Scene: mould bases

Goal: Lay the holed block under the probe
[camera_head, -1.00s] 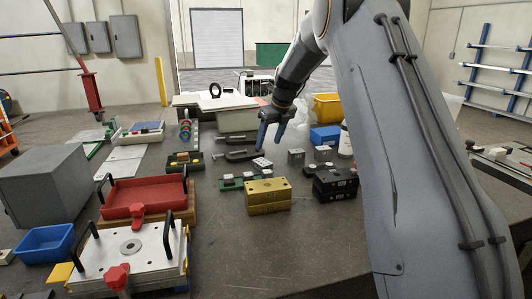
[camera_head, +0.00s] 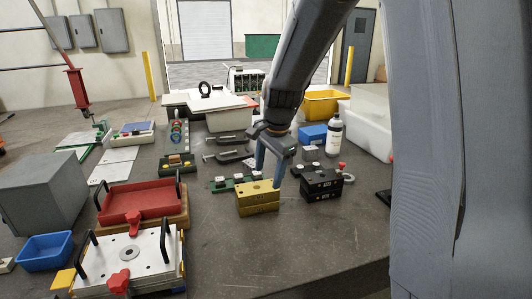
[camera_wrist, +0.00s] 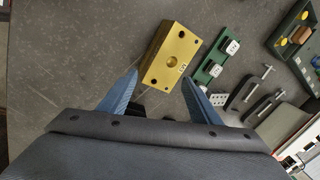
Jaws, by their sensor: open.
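A brass-coloured block (camera_head: 258,198) with a round hole in its top stands on the dark table. In the wrist view, the brass block (camera_wrist: 170,57) lies ahead of and between the fingertips. My gripper (camera_head: 269,172) is open and empty over the block's rear, apart from it as far as I can tell. Its blue fingers (camera_wrist: 160,76) show spread in the wrist view.
Black blocks (camera_head: 322,185) stand right of the brass block. A green rail with white pieces (camera_wrist: 210,62), dark clamps (camera_head: 235,157) and a white bottle (camera_head: 334,135) are behind. A red tray (camera_head: 137,203) and plated mould (camera_head: 110,262) fill the left.

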